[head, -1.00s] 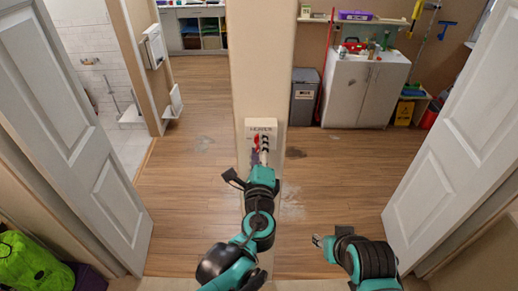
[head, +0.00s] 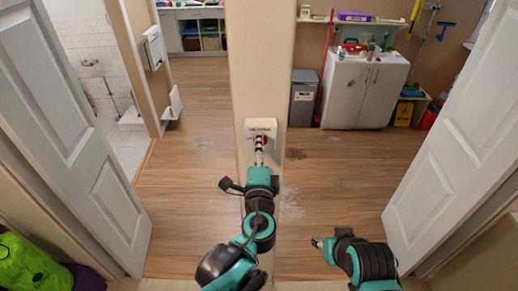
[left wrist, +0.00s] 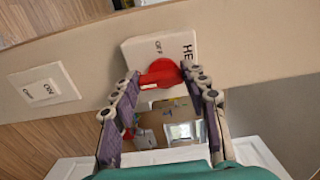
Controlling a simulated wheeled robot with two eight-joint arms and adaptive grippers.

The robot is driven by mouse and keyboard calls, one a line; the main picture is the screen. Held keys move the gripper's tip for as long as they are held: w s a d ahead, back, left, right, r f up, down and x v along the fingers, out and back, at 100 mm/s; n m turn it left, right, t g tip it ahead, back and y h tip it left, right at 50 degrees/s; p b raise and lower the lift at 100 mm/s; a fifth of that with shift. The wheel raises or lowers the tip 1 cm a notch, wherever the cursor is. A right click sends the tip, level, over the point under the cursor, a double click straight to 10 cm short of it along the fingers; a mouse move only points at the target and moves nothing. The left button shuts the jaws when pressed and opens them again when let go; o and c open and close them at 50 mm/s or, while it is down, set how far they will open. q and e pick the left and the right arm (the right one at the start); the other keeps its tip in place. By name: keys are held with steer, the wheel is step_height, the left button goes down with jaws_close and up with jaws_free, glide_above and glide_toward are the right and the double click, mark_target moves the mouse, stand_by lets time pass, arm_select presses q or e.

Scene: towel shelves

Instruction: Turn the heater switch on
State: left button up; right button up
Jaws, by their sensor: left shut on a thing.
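The heater switch is a white box (head: 261,126) on the front of the beige pillar, with lettering along its top. It also shows in the left wrist view (left wrist: 143,50), where "OFF" and part of "HEATER" are readable. Its red knob (left wrist: 160,73) lies between the fingertips of my left gripper (left wrist: 163,75), which is shut on it. In the head view the left gripper (head: 260,146) reaches up to the box and hides most of the knob. My right gripper (head: 318,242) is low at the right, away from the switch; its jaw opening is too small to judge.
A second white plate (left wrist: 44,90) with small lettering is beside the switch in the left wrist view. White doors stand open at left (head: 75,120) and right (head: 455,150). A grey bin (head: 304,97) and white cabinet (head: 363,90) are behind. The wooden floor around the pillar is mostly clear.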

arm_select(q)
steer(key=o, duration=1.2)
steer(key=shift+c, duration=0.2)
steer(key=s, duration=1.2)
